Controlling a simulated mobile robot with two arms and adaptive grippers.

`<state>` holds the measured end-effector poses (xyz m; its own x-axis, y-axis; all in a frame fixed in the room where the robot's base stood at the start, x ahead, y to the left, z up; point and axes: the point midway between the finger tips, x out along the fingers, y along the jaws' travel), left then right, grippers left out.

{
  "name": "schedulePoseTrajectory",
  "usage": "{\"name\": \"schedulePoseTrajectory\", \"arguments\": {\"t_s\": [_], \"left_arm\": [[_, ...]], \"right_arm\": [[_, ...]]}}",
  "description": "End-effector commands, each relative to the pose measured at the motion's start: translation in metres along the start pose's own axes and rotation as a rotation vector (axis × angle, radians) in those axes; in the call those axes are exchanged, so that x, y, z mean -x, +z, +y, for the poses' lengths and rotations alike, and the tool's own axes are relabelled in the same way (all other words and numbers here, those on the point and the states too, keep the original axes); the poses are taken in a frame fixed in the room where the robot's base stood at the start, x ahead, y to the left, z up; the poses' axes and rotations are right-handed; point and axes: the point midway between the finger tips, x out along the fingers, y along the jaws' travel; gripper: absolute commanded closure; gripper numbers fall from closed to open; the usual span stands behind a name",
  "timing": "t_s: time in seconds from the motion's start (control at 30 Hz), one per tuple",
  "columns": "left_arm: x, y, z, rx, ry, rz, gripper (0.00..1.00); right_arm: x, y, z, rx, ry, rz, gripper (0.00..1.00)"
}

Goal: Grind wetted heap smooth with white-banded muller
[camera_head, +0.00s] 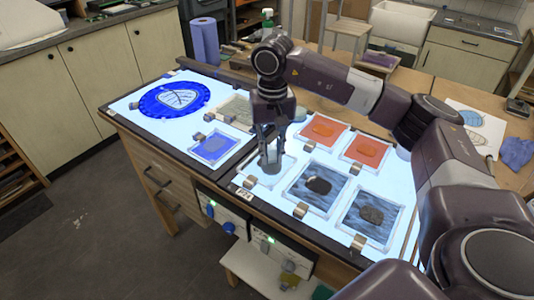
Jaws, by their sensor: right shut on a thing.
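My right gripper (271,150) points down over the lit table, its fingers shut around a glass muller (270,165). The muller is over the pale pane at the front left of the pane group; whether it touches the pane I cannot tell. No white band can be made out. A dark heap (318,185) lies on the grey streaked pane to its right. A brown heap (371,215) lies on another grey pane further right. Orange heaps (325,127) and (370,152) lie on the two orange panes behind. My left gripper is not in view.
Small metal blocks (301,210) sit at the pane edges. A blue round glass piece (175,98) and a small blue pane (214,147) lie on the left light panel. My right arm spans the back and right. A blue roll (205,42) stands behind.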

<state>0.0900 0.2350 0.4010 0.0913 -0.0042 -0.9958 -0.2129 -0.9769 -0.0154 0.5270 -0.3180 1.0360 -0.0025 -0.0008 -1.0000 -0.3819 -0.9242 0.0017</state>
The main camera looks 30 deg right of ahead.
Motion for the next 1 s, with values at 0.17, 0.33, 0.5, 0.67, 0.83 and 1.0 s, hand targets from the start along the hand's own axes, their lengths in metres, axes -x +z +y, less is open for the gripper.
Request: {"name": "schedulePoseTrajectory", "arguments": {"t_s": [0.17,0.33,0.5,0.67,0.83,1.0], "left_arm": [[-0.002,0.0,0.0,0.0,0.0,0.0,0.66],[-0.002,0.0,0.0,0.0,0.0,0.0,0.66],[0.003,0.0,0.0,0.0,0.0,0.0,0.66],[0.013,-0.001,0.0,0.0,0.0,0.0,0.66],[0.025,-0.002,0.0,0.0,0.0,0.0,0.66],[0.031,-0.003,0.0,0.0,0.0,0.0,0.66]], "right_arm": [[0.0,-0.002,0.007,-0.002,0.001,0.0,1.0],[0.0,-0.002,0.007,-0.002,0.001,0.001,1.0],[0.007,-0.002,0.007,-0.002,0.0,0.002,1.0],[0.023,-0.002,0.007,-0.002,-0.001,0.003,1.0],[0.041,-0.002,0.007,-0.002,-0.001,0.003,1.0],[0.052,-0.002,0.007,-0.001,-0.001,0.003,1.0]]}}
